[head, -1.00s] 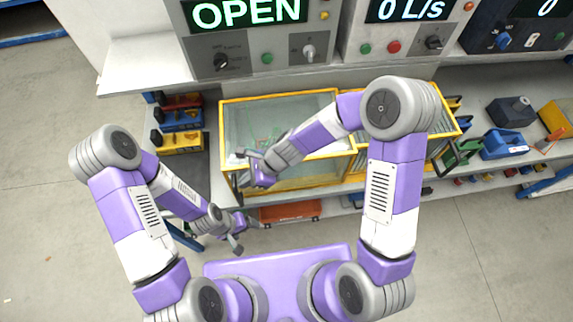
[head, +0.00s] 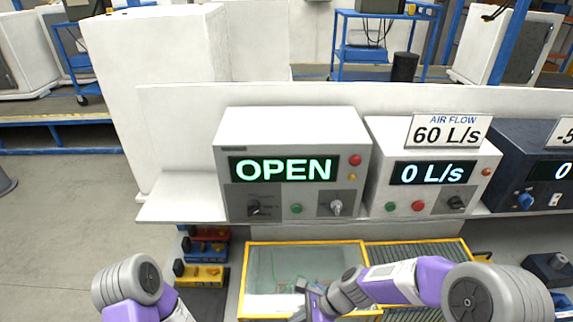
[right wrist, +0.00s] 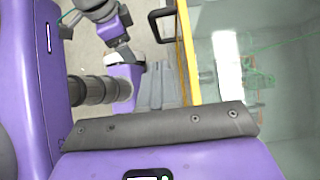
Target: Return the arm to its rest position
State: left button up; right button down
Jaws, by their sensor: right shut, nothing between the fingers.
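In the head view my right arm reaches in from the right, low in the picture. Its gripper (head: 312,300) is shut and empty over the left, glass-like section of the yellow-framed bin (head: 305,242). The lower part of this gripper is cut off by the picture's edge. In the right wrist view the bin's yellow edge (right wrist: 188,55) runs beside my gripper's grey and purple body. My left arm shows only as a joint and link at the lower left of the head view. My left gripper is out of that view, and I cannot make it out in the wrist view.
A white control box (head: 292,140) reading OPEN and an air flow box (head: 432,140) reading 0 L/s stand on the shelf behind the bin. Yellow, red and blue items (head: 204,275) are stacked left of the bin. Open floor (head: 70,220) lies at the left.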

jog(key=s+d+f+n+h+b, duration=0.1)
jog(key=s+d+f+n+b, duration=0.1)
jog(key=f, duration=0.9)
jog(key=s+d+f+n+h+b, duration=0.1)
jog(key=s+f+n+b, duration=0.4)
jog(key=f, duration=0.7)
jog(key=s+d+f+n+h+b, duration=0.1)
jog(key=s+d+f+n+b, duration=0.2)
jog(key=f+n+b, duration=0.3)
notch_tip(320, 180, down, 6)
jog(key=shift+s+d+r+n+t+h+b, duration=0.15)
jog(key=shift+d+n+t+h+b, duration=0.2)
jog(key=shift+n, duration=0.75)
